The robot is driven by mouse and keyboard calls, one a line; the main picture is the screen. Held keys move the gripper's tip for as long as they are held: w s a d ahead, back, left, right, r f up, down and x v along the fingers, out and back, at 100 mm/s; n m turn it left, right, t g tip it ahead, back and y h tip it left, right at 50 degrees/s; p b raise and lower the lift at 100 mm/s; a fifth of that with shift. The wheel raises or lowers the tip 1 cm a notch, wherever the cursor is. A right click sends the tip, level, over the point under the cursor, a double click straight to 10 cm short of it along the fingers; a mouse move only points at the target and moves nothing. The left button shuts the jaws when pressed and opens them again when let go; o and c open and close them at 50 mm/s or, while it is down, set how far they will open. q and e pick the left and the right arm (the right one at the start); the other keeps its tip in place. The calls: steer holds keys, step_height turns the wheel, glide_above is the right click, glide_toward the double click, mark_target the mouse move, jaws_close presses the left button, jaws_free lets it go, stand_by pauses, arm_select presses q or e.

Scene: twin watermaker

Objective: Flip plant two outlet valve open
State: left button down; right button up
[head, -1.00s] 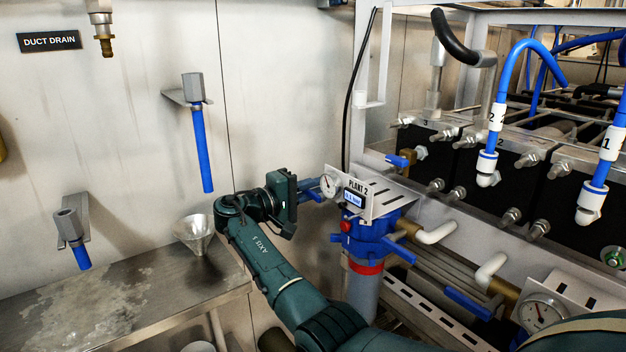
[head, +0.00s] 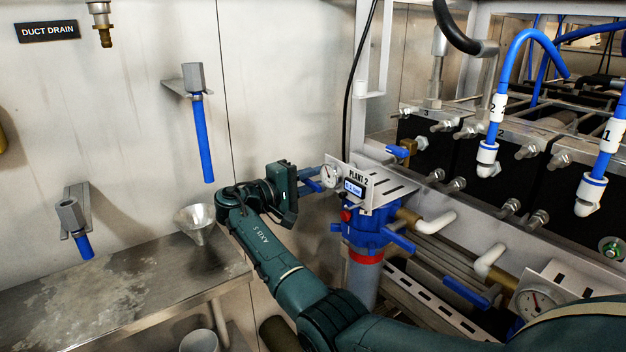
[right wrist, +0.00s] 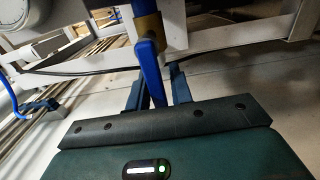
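The PLANT 2 panel (head: 395,188) with its gauge and small display sits above a blue housing (head: 368,238) in the head view. My right gripper (head: 312,178) is just left of the gauge, and small blue parts show at its fingertips. In the right wrist view a blue valve lever (right wrist: 150,70) hangs from a brass body (right wrist: 148,27) and lies between the two fingers of my right gripper (right wrist: 157,92). The fingers stand apart, with a gap visible beside the lever. Contact cannot be told. My left gripper is not in view.
A steel bench (head: 120,290) with a funnel (head: 196,222) stands at the left. Another blue-handled valve (head: 400,150) is behind the panel. White and brass pipes (head: 436,222), a second gauge (head: 535,305) and a metal frame crowd the right side.

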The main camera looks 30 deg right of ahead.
mark_target(304, 182)
steer(key=a, duration=0.5)
steer(key=a+b, duration=0.1)
steer(key=a, duration=0.1)
steer(key=shift+s+a, duration=0.25)
steer(key=shift+s, duration=0.05)
